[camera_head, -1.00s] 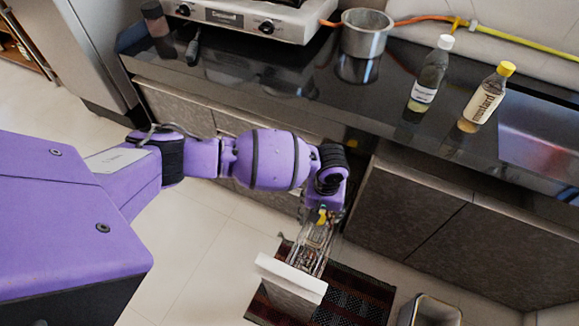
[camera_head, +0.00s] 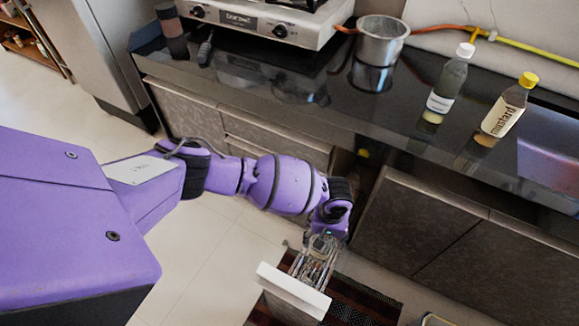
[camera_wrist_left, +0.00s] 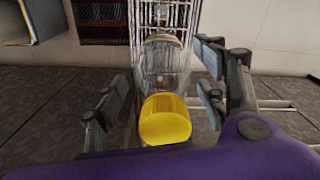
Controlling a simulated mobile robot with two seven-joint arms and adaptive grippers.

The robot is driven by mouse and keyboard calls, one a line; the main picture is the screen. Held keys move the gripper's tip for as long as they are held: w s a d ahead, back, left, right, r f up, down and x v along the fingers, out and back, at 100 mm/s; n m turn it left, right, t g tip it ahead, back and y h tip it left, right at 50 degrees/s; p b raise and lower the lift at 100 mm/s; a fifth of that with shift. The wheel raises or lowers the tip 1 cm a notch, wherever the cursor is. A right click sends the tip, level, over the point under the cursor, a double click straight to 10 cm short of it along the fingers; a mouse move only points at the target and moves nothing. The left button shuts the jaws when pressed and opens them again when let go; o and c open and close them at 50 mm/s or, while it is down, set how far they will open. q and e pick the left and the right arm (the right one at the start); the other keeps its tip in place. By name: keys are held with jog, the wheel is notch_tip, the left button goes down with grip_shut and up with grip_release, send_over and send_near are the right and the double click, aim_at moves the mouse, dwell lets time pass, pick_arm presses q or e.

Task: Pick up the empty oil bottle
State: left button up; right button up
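A clear, empty-looking bottle with a yellow cap (camera_wrist_left: 165,122) stands in a wire pull-out rack, between my left gripper's fingers in the left wrist view. My left gripper (camera_wrist_left: 166,84) is open, with one finger on each side of the bottle and gaps visible beside it. In the head view my left gripper (camera_head: 322,236) points down into the rack, and the wrist hides the cap. On the counter stand a white-capped bottle (camera_head: 450,85) with a little liquid and a yellow-capped bottle labelled mustard (camera_head: 507,108). My right gripper is not in view.
The rack has a white front panel (camera_head: 292,292) and stands out over a dark striped mat (camera_head: 362,300). Cabinet doors (camera_head: 420,215) are right of the arm. A gas stove (camera_head: 265,22) and steel pot (camera_head: 382,42) stand on the counter. Bare floor lies left.

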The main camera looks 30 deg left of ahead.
pick_arm(q)
jog(key=shift+w+r, duration=0.15)
jog(key=c, duration=1.1)
jog(key=shift+r, duration=0.1)
